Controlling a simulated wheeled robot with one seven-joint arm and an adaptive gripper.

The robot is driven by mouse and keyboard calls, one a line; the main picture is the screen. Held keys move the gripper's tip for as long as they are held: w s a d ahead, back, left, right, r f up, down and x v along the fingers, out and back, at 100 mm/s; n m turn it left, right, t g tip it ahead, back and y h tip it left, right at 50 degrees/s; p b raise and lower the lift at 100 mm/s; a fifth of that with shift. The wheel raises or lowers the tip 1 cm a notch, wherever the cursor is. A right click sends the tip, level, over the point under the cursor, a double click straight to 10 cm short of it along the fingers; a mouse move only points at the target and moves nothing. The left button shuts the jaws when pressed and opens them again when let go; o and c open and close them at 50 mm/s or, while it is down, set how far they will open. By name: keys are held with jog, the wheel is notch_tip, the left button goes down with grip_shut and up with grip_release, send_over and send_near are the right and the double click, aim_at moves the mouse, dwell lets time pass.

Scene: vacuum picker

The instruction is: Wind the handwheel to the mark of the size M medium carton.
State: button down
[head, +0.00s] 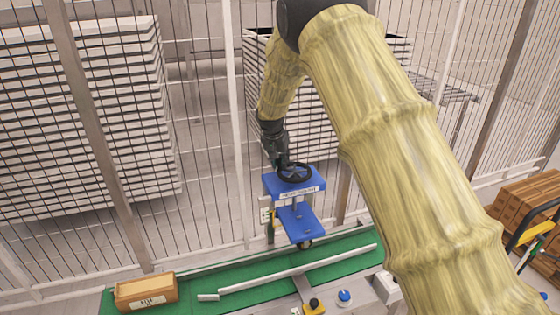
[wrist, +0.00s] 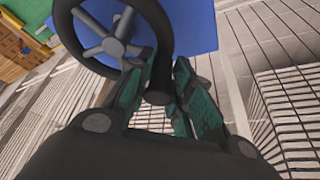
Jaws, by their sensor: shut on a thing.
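The dark handwheel (head: 296,173) lies flat on top of a blue stand in the head view. Its spokes and hub show large in the wrist view (wrist: 113,47). My gripper (head: 279,163) is at the wheel's left far side. In the wrist view my gripper (wrist: 165,98) has its green-padded fingers either side of the wheel's dark handle (wrist: 160,78), shut on it. A small white plate with marks (head: 265,213) is on the stand's left side, too small to read. A brown carton (head: 147,291) with a white label lies on the green belt; its print is unreadable.
The blue stand (head: 297,220) rises behind the green conveyor belt (head: 330,270), which has a pale rail along it. A blue button (head: 344,297) and a yellow box (head: 314,307) are at the front. Mesh fencing and stacked pale layers stand behind. Brown cartons (head: 530,205) are stacked at right.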

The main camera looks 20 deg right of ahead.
jog(key=shift+w+d+m, duration=0.1)
jog(key=shift+m, duration=0.2)
jog(key=shift+w+d+f+m+g+h+b, duration=0.1)
jog(key=shift+w+d+m+g+h+b, duration=0.25)
jog(key=shift+m+b, duration=0.45)
jog(key=m, duration=0.1)
jog(key=w+d+m+g+b, duration=0.1)
jog(key=m, duration=0.1)
jog(key=shift+d+m+h, duration=0.15)
jog(key=shift+m+h, duration=0.15)
jog(key=shift+h, duration=0.05)
jog(key=m, duration=0.1)
jog(key=d+m+g+b, duration=0.1)
jog(key=m, duration=0.1)
jog(key=shift+w+d+m+g, duration=0.15)
jog(key=shift+d+m+g, duration=0.1)
jog(key=shift+d+m, duration=0.05)
jog(key=shift+d+r+m+g, duration=0.1)
jog(key=shift+d+m+g, duration=0.45)
jog(key=shift+m, duration=0.55)
jog(key=shift+d+r+m+g, duration=0.1)
jog(key=shift+d+m+g, duration=0.4)
jog(key=shift+m, duration=0.6)
jog(key=shift+s+d, duration=0.1)
jog(key=shift+s, duration=0.1)
jog(key=c, duration=1.3)
grip_release()
jog(key=shift+c, duration=0.2)
